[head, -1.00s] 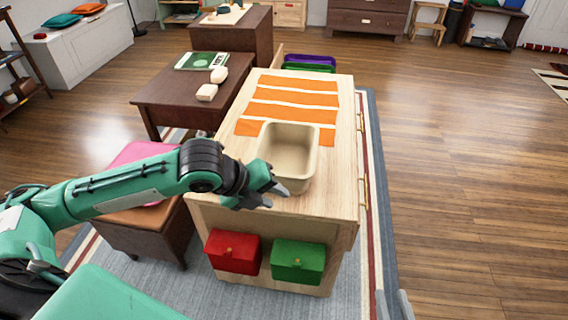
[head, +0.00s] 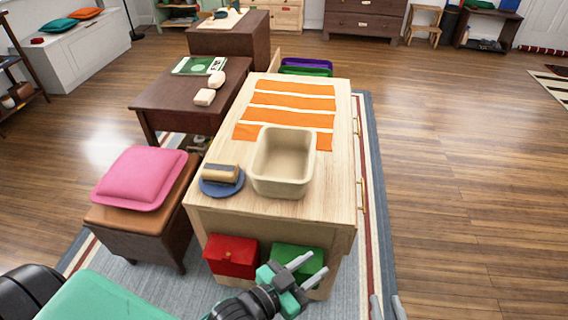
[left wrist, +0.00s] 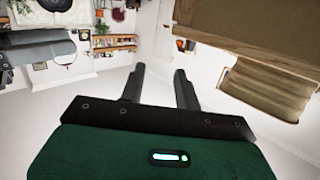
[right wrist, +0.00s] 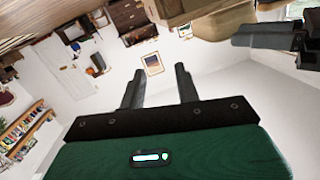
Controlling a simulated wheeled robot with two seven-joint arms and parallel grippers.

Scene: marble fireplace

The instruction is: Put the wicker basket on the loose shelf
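A tan, open rectangular bin (head: 282,170), the likely wicker basket, stands upright on the near end of the pale wooden cabinet top (head: 325,200). No weave can be made out, and it looks empty. I cannot pick out a loose shelf in these views. My left gripper (head: 313,268) is open and empty in front of the cabinet, below the top, by the green box. Its parted fingers show in the left wrist view (left wrist: 158,82). My right gripper (head: 387,305) is at the bottom edge, right of the cabinet. Its fingers are apart and empty in the right wrist view (right wrist: 158,82).
A blue disc (head: 208,190) with a wooden block on it lies left of the bin. An orange striped cloth (head: 285,112) lies behind it. Red (head: 230,257) and green boxes (head: 296,258) are at the cabinet front. A pink-cushioned stool (head: 140,178) stands left.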

